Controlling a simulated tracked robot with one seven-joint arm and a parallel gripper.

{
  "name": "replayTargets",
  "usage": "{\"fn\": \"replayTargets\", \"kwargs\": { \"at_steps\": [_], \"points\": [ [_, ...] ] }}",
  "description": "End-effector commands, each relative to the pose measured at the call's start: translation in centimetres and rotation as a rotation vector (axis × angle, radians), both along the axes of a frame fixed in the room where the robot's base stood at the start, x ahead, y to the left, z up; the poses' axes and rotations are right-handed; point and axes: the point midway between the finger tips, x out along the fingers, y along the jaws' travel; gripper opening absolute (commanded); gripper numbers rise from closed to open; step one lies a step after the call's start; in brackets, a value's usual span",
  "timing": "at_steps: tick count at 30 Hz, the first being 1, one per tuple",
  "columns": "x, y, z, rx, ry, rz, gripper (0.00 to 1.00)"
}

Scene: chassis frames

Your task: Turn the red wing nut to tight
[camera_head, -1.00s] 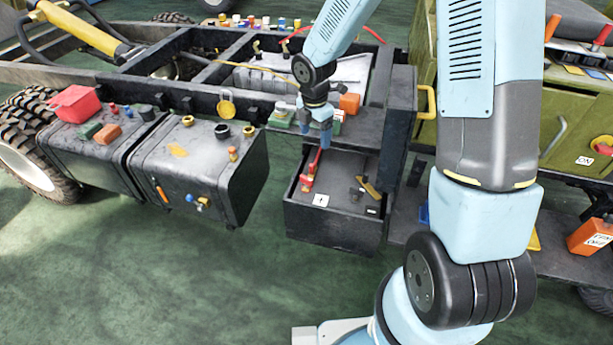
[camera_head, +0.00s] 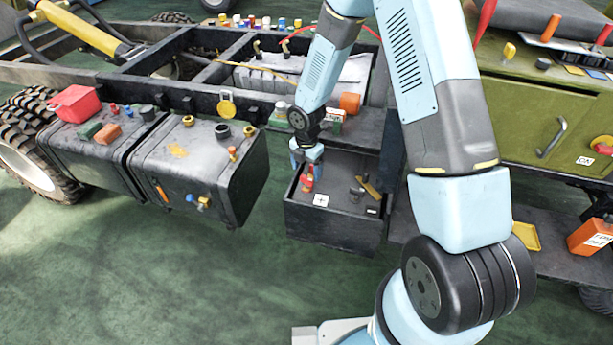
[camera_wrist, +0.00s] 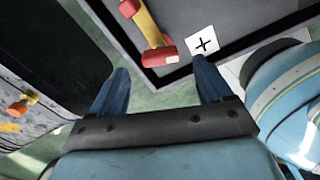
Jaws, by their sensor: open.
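A red fitting (camera_head: 308,182), which I take for the red wing nut, is at the left side of the open black box (camera_head: 330,225), beside a white plus label (camera_head: 320,200). In the wrist view the red part (camera_wrist: 160,57) is a rounded block at the end of a yellow-and-red bar, near the plus label (camera_wrist: 204,44). My gripper (camera_head: 307,160) is above the box's left side, just behind the fitting. In the wrist view my gripper (camera_wrist: 162,66) is open and empty, its blue fingers either side of the red block's near end. The gap in depth is unclear.
A black tank (camera_head: 200,165) with caps and a small valve stands left of the box. A dark piece and a yellow strip (camera_head: 368,186) lie in the box's right half. A green cabinet (camera_head: 530,120) is at the right. Green floor is clear in front.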

Motion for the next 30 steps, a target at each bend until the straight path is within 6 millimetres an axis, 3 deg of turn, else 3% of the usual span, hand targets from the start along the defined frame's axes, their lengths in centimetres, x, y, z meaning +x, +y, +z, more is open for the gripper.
{"fn": "replayTargets", "kwargs": {
  "at_steps": [3,9,21,30],
  "points": [
    [-0.1,0.0,-1.8,-0.002,0.003,0.001,0.79],
    [0.0,0.0,-3.5,-0.001,0.001,0.0,0.79],
    [0.0,-0.1,-4.0,-0.001,-0.001,-0.001,0.79],
    [0.0,-0.1,-4.0,-0.001,-0.001,-0.001,0.5]
  ]
}}
